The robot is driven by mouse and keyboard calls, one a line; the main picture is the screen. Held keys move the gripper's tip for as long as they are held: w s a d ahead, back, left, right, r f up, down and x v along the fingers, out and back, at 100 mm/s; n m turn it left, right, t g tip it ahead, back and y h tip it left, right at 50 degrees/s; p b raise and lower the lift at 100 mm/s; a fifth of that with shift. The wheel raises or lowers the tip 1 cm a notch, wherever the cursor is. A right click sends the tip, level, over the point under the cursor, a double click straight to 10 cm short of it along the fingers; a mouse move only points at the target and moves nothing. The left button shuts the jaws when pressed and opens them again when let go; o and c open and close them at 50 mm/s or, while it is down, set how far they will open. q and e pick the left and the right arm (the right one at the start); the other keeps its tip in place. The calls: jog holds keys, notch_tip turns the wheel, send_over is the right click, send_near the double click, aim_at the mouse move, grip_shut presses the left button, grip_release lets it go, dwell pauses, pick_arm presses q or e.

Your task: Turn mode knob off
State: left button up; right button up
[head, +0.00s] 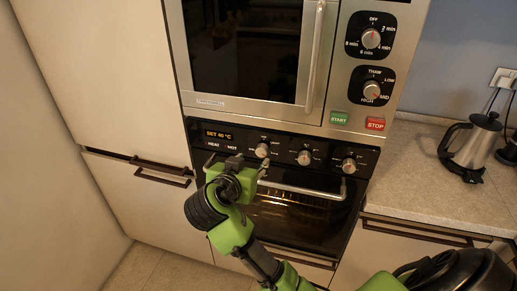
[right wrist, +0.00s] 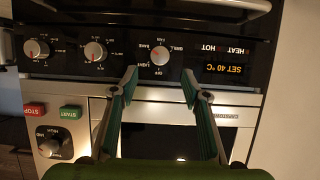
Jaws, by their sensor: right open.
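The mode knob (head: 262,150) is the leftmost knob on the black oven panel in the head view, beside the SET 40 °C display. In the upside-down right wrist view the mode knob (right wrist: 160,55) is a round silver knob with a red mark, with OFF, light, fan, bake and grill lettering around it. My right gripper (head: 236,163) is in front of the panel. In the wrist view its open, empty fingers (right wrist: 159,76) point at the panel, their tips on either side of the knob's line and apart from it. My left gripper is not in view.
Two other oven knobs (head: 304,157) (head: 348,165) sit to the right on the panel. The oven handle (head: 302,190) runs below it. A microwave (head: 250,108) with START and STOP buttons is above. A kettle (head: 474,147) stands on the right counter (head: 425,190).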

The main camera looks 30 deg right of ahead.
aim_at(261, 152)
jog(key=p+x, duration=0.2)
jog(key=x, duration=0.8)
jog(key=shift+c, duration=0.4)
jog(key=shift+a, duration=0.1)
jog(key=c, duration=1)
